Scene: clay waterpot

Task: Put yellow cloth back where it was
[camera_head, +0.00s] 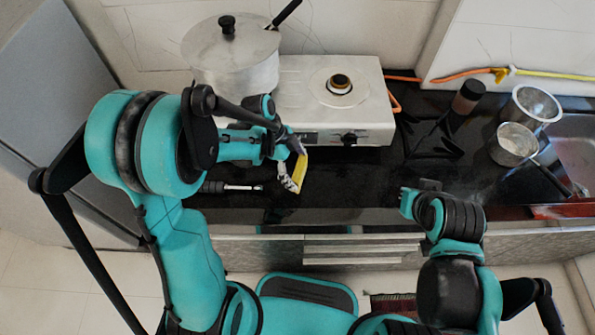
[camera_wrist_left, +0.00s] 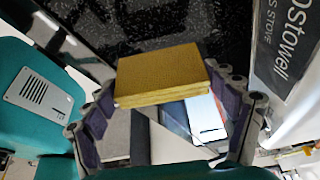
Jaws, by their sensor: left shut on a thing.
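The yellow cloth (camera_head: 300,172) is a small folded block above the dark counter, in front of the stove. My left gripper (camera_head: 292,163) is shut on it. In the left wrist view the yellow cloth (camera_wrist_left: 160,72) lies across the upper part of the grip, with its layered edge facing the camera and a finger on either side. My right arm is at the lower right of the head view; its fingers cannot be made out clearly.
A silver stove (camera_head: 340,100) has a bare burner on its right and a lidded pot (camera_head: 232,65) on its left. A dark-handled tool (camera_head: 230,187) lies on the counter (camera_head: 345,185). Metal pans (camera_head: 515,143), a dark bottle (camera_head: 467,97) and a sink (camera_head: 577,150) are at the right.

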